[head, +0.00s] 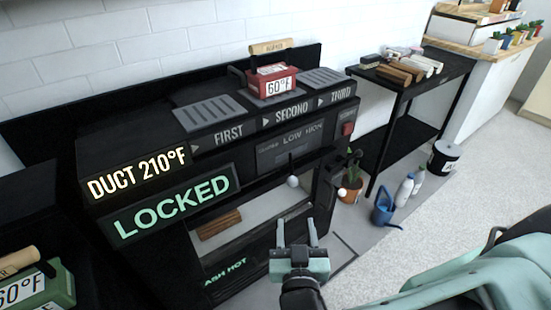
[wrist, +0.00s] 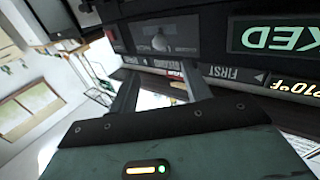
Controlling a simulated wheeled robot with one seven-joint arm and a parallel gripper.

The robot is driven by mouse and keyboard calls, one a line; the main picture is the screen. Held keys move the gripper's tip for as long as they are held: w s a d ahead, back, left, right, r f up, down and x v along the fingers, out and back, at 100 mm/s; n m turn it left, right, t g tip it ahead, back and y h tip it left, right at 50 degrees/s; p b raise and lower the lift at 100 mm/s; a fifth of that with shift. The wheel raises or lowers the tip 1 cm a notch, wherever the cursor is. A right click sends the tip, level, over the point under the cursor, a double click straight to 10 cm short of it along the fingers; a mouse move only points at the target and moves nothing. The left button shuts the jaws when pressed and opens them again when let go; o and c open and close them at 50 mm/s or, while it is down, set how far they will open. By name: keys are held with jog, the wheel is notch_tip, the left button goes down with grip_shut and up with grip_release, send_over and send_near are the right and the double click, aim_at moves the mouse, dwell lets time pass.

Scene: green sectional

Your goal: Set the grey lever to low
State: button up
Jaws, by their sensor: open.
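The grey lever, with a pale ball knob (head: 292,181), sticks out from the front of the black stove (head: 130,150), below a panel (head: 290,147) marked LOW and HIGH. I cannot tell which mark it is set at. A grey round knob (wrist: 158,42), likely the same lever, shows near the top of the wrist view. My gripper (head: 296,224) is open and empty, below and in front of the lever, apart from it. Its two fingers (wrist: 160,92) point toward the stove front in the wrist view.
A second pale ball (head: 342,192) sits right of the lever. A red 60°F box (head: 273,82) stands on the stove top. Lit signs read DUCT 210°F, LOCKED (head: 172,205) and ASH HOT. A potted plant (head: 350,185) and blue watering can (head: 383,208) stand on the floor at right.

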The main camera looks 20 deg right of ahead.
aim_at(293, 174)
jog(key=x, duration=1.7)
grip_shut()
jog(key=shift+d, duration=0.1)
